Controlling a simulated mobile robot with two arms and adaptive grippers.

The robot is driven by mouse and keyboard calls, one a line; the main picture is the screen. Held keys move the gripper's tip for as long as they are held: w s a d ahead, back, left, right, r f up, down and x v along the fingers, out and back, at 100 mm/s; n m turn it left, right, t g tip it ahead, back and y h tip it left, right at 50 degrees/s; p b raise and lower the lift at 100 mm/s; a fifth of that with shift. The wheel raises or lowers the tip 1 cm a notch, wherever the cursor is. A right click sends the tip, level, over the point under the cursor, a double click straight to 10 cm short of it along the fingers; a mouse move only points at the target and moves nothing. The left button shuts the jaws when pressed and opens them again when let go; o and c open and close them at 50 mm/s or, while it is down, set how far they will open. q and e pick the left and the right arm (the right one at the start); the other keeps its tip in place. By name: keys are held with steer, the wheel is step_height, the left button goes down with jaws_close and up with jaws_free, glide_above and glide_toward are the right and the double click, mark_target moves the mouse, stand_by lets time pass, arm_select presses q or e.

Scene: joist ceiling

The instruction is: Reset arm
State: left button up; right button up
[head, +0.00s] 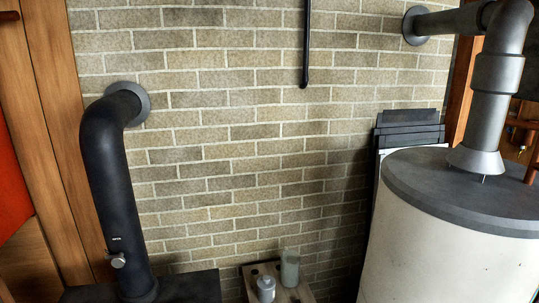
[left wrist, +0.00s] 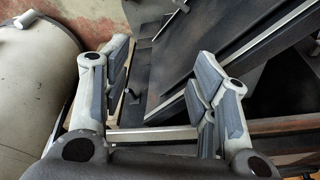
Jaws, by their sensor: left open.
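My left gripper (left wrist: 161,65) shows in the left wrist view. Its two padded fingers are spread apart and nothing is held between them. Beyond and between the fingers lie dark flat panels with light metal edges (left wrist: 178,88). I cannot tell how far the fingers are from these panels. Neither gripper shows in the head view, and my right gripper is not in any view.
In the head view a white tank with a grey lid (head: 455,225) stands at right. A black stovepipe (head: 112,190) rises at left. A small wooden stand (head: 292,293) with a glass jar (head: 290,268) and a grey bottle (head: 266,288) stands low by the brick wall (head: 230,130).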

arm_select(q)
steer(key=s+f+g, duration=0.1)
steer(key=s+f, duration=0.2)
steer(key=f, duration=0.8)
steer(key=s+f, duration=0.4)
steer(key=f, duration=0.7)
steer(key=s+a+f+g, duration=0.1)
steer(key=s+a+f, duration=0.2)
steer(key=s+f, duration=0.6)
steer(key=s, duration=0.4)
steer(key=shift+a+f, duration=0.15)
steer(key=shift+f, duration=0.25)
steer(key=shift+m, duration=0.3)
